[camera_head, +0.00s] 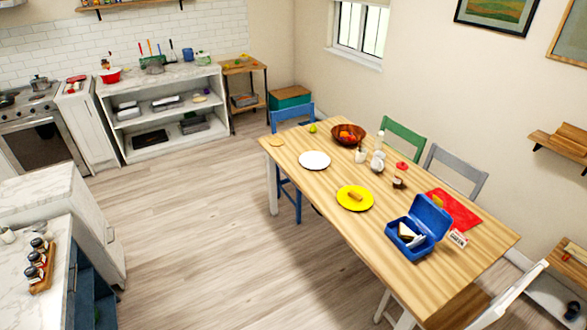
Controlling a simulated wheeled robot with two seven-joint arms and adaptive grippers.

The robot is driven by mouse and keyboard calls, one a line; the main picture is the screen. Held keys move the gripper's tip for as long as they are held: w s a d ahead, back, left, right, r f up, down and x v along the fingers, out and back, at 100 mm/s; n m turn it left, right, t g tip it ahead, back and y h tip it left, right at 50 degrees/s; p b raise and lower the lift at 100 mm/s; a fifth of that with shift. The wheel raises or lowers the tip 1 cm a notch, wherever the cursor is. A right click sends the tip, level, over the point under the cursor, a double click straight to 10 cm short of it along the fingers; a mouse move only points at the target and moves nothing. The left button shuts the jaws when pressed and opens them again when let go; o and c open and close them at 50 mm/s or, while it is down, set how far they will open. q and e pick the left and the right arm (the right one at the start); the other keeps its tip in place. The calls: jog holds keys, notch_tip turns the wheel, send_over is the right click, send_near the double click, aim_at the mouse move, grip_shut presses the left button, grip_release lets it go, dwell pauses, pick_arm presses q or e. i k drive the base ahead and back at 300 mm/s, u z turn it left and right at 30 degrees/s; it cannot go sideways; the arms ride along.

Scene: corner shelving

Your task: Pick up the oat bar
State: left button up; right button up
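I cannot tell for certain which thing is the oat bar. A small tan, elongated item (355,195) lies on the yellow plate (345,204) near the middle of the wooden table (310,215). A small yellow-orange item (437,201) lies on the red mat (458,212) farther right. An open blue lunch box (424,220) holds what looks like a sandwich (406,233) and other small items. Neither of my grippers is in view.
A white plate (314,160), a brown bowl of fruit (348,134), and bottles and jars (378,160) stand on the table. Chairs (404,139) stand along its far side. A marble counter with spice jars (38,258) is at the lower left. The floor (190,220) between is clear.

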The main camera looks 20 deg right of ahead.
aim_at(357, 197)
jog(key=u, duration=0.4)
jog(key=i, duration=1.9)
jog(key=z, duration=0.3)
jog(key=i, duration=1)
jog(key=z, duration=1.6)
jog(key=i, duration=0.75)
jog(key=z, duration=0.65)
